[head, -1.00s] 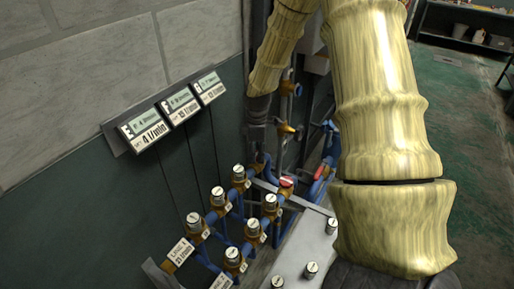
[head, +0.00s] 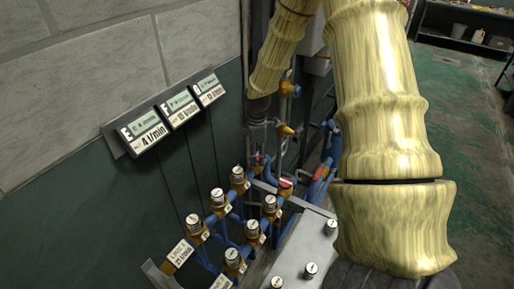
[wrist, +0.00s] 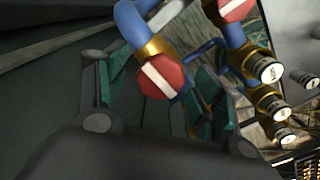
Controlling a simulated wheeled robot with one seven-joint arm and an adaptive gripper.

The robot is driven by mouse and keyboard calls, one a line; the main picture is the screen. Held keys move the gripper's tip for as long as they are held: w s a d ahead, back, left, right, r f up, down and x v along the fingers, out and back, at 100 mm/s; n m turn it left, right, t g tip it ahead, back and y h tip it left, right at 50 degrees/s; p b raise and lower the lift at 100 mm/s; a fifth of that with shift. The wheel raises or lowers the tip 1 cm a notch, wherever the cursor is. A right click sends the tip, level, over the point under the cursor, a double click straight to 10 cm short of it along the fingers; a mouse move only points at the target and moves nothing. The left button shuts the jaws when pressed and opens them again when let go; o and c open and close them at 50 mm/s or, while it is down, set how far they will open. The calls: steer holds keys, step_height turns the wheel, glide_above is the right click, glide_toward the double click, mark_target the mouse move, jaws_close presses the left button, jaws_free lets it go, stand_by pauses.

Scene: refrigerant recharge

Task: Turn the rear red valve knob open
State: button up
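In the wrist view a red knob with a white bar (wrist: 162,77) sits on a brass collar at the end of a blue pipe. My gripper (wrist: 165,92) is open, with one finger on each side of this knob. I cannot tell whether the fingers touch it. A second red knob (wrist: 236,8) is at the top edge of the wrist view. In the head view my gripper (head: 259,140) hangs over the back of the pipework, its fingertips hard to make out. A red knob (head: 286,183) shows to its right; the knob at my fingers is mostly hidden there.
Several silver-capped brass valves (head: 238,175) stand on blue pipes in front of my gripper. A metal plate (head: 295,252) lies to their right. Wall displays (head: 180,108) are at left. Green floor (head: 470,110) is open at right.

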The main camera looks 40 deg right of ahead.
mark_target(257, 155)
step_height(257, 155, up, 12)
stand_by(0.9)
stand_by(0.5)
